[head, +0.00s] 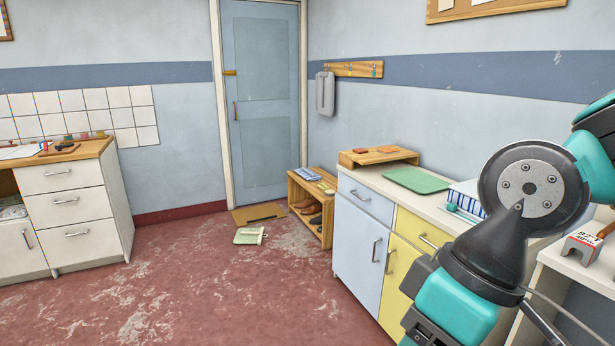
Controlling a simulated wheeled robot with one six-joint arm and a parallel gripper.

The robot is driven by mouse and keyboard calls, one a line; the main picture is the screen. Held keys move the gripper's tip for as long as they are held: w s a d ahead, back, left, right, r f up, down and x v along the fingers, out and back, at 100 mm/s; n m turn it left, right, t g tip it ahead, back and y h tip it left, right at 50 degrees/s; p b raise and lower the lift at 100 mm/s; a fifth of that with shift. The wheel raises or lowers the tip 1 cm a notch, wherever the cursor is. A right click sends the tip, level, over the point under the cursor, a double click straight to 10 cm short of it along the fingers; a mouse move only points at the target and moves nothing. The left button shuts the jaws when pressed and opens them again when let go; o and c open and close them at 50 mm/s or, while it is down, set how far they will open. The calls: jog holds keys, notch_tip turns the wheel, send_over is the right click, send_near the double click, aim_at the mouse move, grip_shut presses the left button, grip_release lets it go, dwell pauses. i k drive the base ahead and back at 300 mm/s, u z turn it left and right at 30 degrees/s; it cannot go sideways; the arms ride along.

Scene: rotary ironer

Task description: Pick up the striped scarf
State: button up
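A small folded blue-and-white cloth (307,174), which looks like the striped scarf, lies on top of the low wooden shoe shelf (327,232) beside the door. It is far off and small, so its stripes are hard to make out. My arm fills the right side of the head view, well nearer than the shelf and to its right. The fingers of my gripper are out of the picture below, so I cannot see what they hold.
A dustpan-like pale green item (250,236) lies on the floor before the doormat (258,214). A counter with blue and yellow cupboards (365,240) runs along the right, bearing a green tray (416,180). White drawers (68,208) stand left. The middle red floor is open.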

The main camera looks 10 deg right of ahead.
aim_at(309, 174)
jog(key=u, duration=0.15)
jog(key=i, duration=4.1)
jog(key=z, duration=0.2)
jog(key=i, duration=1.9)
jog(key=z, duration=0.05)
